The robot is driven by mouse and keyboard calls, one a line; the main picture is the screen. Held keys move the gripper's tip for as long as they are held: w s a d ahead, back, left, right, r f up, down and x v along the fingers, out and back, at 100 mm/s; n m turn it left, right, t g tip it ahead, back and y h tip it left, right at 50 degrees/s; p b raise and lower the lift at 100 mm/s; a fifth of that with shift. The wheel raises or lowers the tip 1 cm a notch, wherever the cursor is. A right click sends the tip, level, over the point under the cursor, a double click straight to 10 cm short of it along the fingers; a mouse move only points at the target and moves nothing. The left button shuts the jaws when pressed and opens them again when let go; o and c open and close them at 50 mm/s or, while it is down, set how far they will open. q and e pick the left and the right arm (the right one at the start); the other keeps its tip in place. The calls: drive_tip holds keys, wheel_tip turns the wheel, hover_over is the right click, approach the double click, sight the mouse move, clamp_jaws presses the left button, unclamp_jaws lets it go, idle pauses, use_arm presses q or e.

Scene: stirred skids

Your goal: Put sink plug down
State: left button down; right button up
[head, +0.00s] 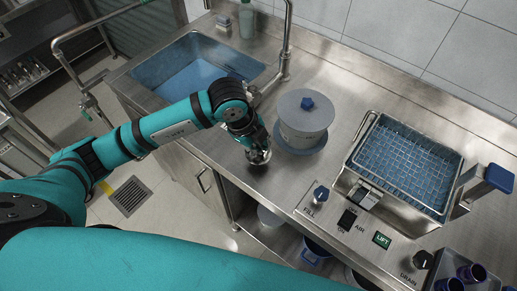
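My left arm reaches in from the left over the steel counter (215,152). My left gripper (257,148) points down near the counter's front edge, left of a grey lidded pot. The sink (240,64) with blue water lies behind and left of the gripper. Its drain cannot be made out. My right gripper is not in view.
The grey pot (303,125) with a blue knob stands close right of the gripper. A wire basket (408,165) sits over a blue-filled basin further right. A control panel (348,222) is at the front.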

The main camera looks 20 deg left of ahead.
use_arm(q)
wheel_tip(320, 180, down, 2)
drive_tip(key=shift+a+f+p, duration=0.1)
drive_tip(key=shift+f+p, duration=0.05)
drive_tip(key=shift+p, duration=0.3)
drive_tip(key=shift+f, duration=0.35)
drive_tip(key=shift+f, duration=0.1)
drive_tip(key=shift+f, duration=0.15)
drive_tip(key=c, duration=1.5)
unclamp_jaws()
